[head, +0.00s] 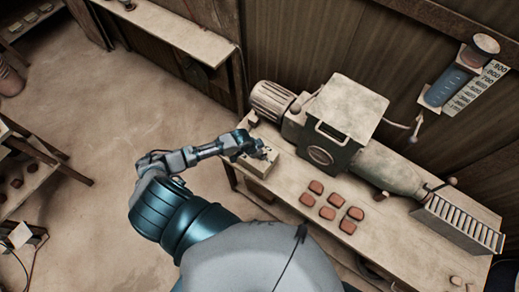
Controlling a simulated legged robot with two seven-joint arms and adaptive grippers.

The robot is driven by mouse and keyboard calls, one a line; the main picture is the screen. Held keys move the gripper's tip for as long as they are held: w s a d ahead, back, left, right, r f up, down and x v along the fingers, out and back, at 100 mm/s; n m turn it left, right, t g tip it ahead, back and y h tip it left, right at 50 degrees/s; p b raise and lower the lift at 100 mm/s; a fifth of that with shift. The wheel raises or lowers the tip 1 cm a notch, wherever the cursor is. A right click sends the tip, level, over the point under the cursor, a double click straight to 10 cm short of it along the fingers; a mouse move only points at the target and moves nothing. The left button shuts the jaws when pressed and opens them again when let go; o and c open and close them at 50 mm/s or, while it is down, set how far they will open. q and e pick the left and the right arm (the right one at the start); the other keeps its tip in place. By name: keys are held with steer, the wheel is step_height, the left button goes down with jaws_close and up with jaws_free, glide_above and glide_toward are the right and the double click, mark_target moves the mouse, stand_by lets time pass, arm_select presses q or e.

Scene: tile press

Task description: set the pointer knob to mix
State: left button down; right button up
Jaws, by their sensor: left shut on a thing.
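A small pale control box (262,167) sits at the left end of the workbench, near its front edge. My left gripper (262,152) reaches in from the left and its fingers are down at the top of this box, shut on the pointer knob there. The knob is hidden by the fingers and too small to make out. Its direction and any mix mark cannot be read. My right gripper is not in view.
The workbench (290,195) carries a tile press (345,110) with a motor (271,100) behind the box. Several red tiles (328,213) lie to the right of the box. A slatted rack (458,227) stands at the bench's right end. Floor is open at left.

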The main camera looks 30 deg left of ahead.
arm_select(q)
steer(key=n, duration=0.2)
steer(key=shift+w+d+r+n+t+y, duration=0.2)
steer(key=shift+d+r+n+t+y, duration=0.1)
steer(key=shift+t+y, duration=0.1)
steer(key=shift+n+y, duration=0.5)
steer(key=shift+n, duration=0.7)
steer(key=shift+w+n, duration=0.1)
steer(key=shift+n, duration=0.3)
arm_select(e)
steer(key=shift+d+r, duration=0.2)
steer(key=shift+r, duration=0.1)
arm_select(q)
steer(key=shift+a, duration=0.1)
steer(key=c, duration=1.2)
jaws_free()
steer(key=shift+o, duration=0.4)
steer(key=shift+f, duration=0.2)
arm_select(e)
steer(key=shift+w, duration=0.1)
arm_select(q)
steer(key=v, duration=1.2)
steer(key=shift+d, duration=0.2)
